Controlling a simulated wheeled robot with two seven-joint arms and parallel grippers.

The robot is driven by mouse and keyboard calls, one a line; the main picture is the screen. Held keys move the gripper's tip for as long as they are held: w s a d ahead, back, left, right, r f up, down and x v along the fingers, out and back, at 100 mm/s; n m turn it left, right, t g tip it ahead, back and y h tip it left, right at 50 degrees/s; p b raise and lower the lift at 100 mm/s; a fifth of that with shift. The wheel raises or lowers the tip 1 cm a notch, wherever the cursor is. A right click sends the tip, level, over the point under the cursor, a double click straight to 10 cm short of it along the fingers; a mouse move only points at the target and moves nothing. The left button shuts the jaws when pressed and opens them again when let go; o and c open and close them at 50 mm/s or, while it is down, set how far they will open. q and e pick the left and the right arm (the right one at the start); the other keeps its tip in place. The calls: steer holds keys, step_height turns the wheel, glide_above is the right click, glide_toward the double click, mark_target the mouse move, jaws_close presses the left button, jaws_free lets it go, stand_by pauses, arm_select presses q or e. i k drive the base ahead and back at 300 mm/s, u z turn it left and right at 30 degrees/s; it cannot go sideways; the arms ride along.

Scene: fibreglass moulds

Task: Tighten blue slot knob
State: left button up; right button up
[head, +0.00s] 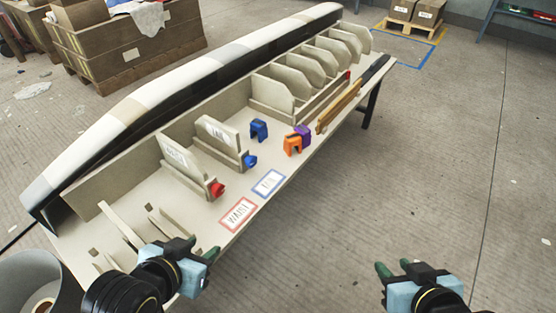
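The blue slot knob (250,161) is at the front end of a slot that holds an upright light panel (219,133) with a white label. My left gripper (202,248) is over the table's near edge, below and left of the knob, apart from it. Its fingers look apart with nothing between them. My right gripper (394,267) is off the table at the lower right, over the floor. Its green-tipped fingers are apart and empty. How tight the knob is cannot be seen.
A red knob (216,189) ends the neighbouring slot. Blue (259,129), orange (292,144) and purple (303,132) clamps stand on the table (190,215). Red-framed (238,214) and blue-framed (268,183) labels lie near the front edge. Floor to the right is clear.

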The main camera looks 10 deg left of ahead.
mark_target(250, 161)
steer(key=z, duration=0.7)
steer(key=i, duration=3.2)
steer(key=u, duration=5.2)
steer(key=i, duration=0.5)
steer(key=z, duration=0.1)
